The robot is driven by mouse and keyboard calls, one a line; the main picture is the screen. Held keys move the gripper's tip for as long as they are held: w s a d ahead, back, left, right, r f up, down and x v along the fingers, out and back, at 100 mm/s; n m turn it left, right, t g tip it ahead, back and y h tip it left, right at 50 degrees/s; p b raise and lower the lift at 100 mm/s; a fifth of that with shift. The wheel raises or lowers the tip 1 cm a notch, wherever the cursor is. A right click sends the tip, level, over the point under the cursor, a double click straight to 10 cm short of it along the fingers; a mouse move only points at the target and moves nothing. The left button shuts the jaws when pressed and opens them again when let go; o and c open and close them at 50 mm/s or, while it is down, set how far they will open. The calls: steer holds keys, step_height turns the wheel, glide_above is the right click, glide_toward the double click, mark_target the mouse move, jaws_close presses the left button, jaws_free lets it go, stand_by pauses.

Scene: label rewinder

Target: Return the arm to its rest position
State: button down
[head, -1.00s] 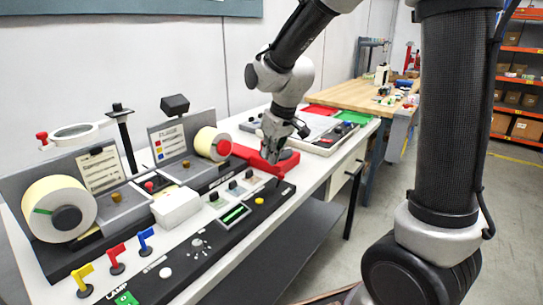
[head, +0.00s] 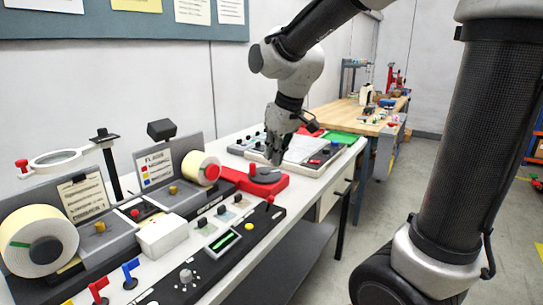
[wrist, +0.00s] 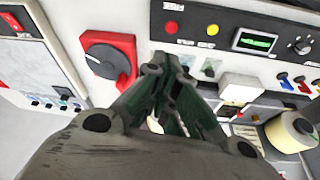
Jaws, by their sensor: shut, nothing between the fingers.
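My gripper (head: 274,158) hangs from my arm above the white bench, near the red base with the grey rotary handle (head: 266,174). In the wrist view my gripper (wrist: 165,62) points down over the bench with its fingers together and nothing between them. The red base with its dark handle (wrist: 104,58) shows to the left of the fingers there, apart from them. My arm is bent, with its upper link coming down from the top of the head view.
The label rewinder with a cream roll (head: 36,240) stands at the left. A black control strip with a green display (head: 224,242) runs along the bench front. A panel with a green tray (head: 342,137) lies beyond the red base. A wooden table (head: 362,114) stands behind.

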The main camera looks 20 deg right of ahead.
steer(key=s+d+m, duration=0.2)
steer(key=s+d, duration=0.4)
steer(key=s, duration=0.4)
steer(key=s+d+r+m+t+h, duration=0.1)
steer(key=s+d+m, duration=0.2)
steer(key=s+d, duration=0.3)
steer(key=s, duration=0.3)
steer(key=shift+s, duration=0.4)
